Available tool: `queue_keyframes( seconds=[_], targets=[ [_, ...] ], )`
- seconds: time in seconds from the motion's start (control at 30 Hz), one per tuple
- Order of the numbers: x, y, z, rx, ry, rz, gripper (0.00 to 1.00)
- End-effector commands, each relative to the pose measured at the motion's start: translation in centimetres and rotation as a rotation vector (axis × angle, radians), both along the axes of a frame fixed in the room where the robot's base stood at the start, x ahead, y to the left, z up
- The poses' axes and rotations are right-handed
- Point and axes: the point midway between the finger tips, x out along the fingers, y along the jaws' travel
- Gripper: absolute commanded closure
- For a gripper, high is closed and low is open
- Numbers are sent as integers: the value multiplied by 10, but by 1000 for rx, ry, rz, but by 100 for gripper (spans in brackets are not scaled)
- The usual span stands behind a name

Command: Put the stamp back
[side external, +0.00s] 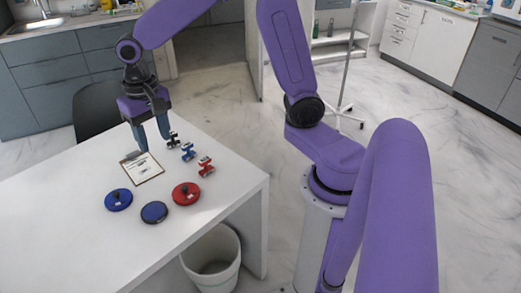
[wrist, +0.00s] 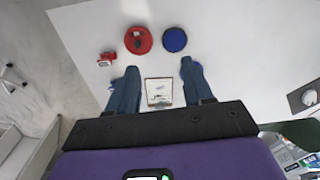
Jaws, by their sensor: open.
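In the side view, three small stamp-like items stand in a row on the table: a black one (side external: 173,138), a blue one (side external: 188,151) and a red one (side external: 205,167). The red one also shows in the wrist view (wrist: 106,59). My gripper (side external: 153,145) is open, with its fingers apart above the far part of the table. One finger overlaps the edge of a clipboard with paper (side external: 146,170); the other is near the black item. The wrist view shows the clipboard (wrist: 159,90) between the fingers. I see nothing held.
The white table (side external: 50,220) is clear at left. A white bin (side external: 213,265) stands below its edge.

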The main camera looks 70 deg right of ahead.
Motion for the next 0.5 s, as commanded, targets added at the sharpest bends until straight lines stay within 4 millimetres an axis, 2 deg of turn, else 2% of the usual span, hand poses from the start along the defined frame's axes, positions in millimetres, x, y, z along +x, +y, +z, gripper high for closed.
queue_keyframes(
  seconds=[0.03,0.23,0.4,0.5],
  targets=[
    [-23,5,4,0,-4,113,49],
    [-107,9,10,-2,-10,575,49],
    [-174,-4,8,-3,-18,959,49],
    [-205,-16,4,-6,-20,1153,49]
  ],
)
